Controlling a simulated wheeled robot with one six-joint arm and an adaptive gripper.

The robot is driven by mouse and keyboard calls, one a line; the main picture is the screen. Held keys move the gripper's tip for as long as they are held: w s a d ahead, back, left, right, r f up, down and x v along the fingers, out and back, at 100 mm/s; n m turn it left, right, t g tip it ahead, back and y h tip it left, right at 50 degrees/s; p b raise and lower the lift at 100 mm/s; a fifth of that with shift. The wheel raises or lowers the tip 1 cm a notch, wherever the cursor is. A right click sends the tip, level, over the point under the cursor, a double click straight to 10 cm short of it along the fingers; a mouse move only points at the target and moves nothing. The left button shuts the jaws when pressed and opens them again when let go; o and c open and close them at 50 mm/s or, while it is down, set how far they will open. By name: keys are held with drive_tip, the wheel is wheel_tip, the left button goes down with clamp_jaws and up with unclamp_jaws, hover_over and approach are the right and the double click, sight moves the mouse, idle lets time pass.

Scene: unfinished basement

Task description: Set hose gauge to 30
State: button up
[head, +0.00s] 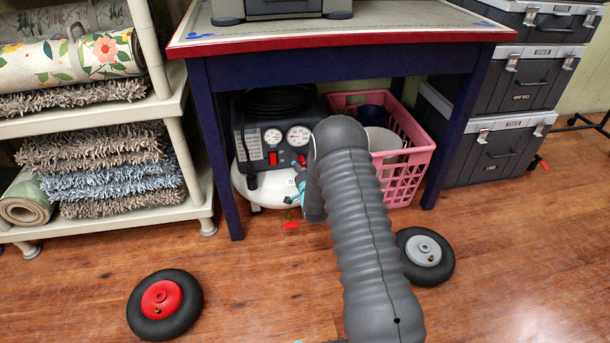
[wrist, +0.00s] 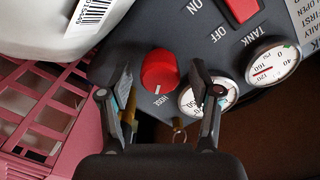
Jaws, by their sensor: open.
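The compressor (head: 266,194) has a white tank and a dark panel and stands under the table. In the wrist view its red knob (wrist: 158,69) sits above the label HOSE. My gripper (wrist: 161,78) is open, with one finger on each side of the knob; contact is not clear. The hose gauge (wrist: 219,94) is partly covered by the right finger, and its reading is not legible. It also shows in the head view as the right dial (head: 298,135). The TANK gauge (wrist: 272,62) shows farther right. My gripper (head: 298,188) is small and partly hidden by my arm in the head view.
The pink crate (head: 409,172) stands right of the compressor. The red ON/OFF switch (wrist: 243,9) is near the knob. The table (head: 340,40) is overhead, its blue leg (head: 218,150) to the left. Wheels with a red hub (head: 161,299) and grey hub (head: 424,249) lie on the floor.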

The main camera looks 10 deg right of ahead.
drive_tip(key=s, duration=1)
drive_tip(key=shift+s, duration=0.35)
